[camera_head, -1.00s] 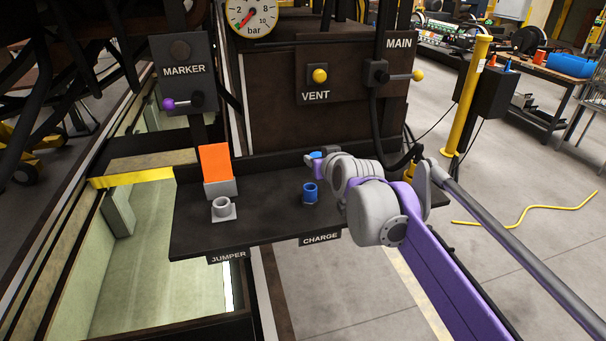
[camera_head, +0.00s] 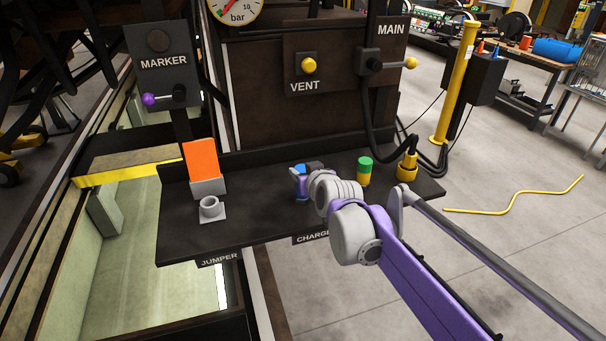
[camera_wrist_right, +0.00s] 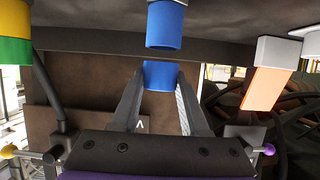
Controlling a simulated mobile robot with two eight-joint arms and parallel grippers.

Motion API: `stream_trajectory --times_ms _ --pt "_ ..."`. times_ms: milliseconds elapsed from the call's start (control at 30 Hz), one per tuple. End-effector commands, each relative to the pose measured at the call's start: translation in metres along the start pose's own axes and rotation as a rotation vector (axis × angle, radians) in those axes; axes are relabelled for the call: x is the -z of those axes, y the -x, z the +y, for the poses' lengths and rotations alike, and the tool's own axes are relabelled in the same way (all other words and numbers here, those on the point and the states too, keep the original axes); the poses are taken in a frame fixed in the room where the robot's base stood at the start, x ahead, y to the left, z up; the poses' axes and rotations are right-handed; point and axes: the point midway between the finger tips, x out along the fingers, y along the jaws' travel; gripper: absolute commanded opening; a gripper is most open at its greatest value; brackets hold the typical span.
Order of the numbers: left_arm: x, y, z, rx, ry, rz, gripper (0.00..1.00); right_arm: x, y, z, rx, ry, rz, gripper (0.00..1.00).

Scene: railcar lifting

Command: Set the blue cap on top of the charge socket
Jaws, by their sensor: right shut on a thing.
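The blue cap (camera_wrist_right: 160,75) is between the two fingers of my right gripper (camera_wrist_right: 155,82), which is shut on it. In the head view my right gripper (camera_head: 299,176) is at the blue charge socket (camera_head: 302,195), with its wrist hiding part of the area. The socket also shows in the right wrist view (camera_wrist_right: 165,25), with a visible gap between it and the cap. The head view does not show clearly whether the cap is directly over the socket. My left gripper is not in view.
On the dark shelf (camera_head: 255,215) stand an orange block (camera_head: 201,158), a grey jumper socket (camera_head: 210,208), a green-and-yellow capped post (camera_head: 364,172) and a yellow plug (camera_head: 406,168) with a black cable. The VENT and MAIN panels rise behind the shelf.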

Motion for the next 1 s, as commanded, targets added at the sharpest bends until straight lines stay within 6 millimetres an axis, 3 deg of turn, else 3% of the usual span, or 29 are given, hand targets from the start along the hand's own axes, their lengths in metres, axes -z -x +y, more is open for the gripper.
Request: stream_trajectory --times_ms 667,700,833,1000 --pt "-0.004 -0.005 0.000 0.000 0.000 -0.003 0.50 -0.016 -0.006 0.000 0.000 0.000 0.000 0.00" --pt "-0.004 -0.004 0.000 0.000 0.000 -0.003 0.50 -0.015 -0.006 0.000 0.000 0.000 0.000 0.52" --pt "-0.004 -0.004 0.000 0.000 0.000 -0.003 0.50 -0.015 -0.006 0.000 0.000 0.000 0.000 0.75" --pt "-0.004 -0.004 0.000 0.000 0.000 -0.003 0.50 -0.015 -0.006 0.000 0.000 0.000 0.000 0.75"
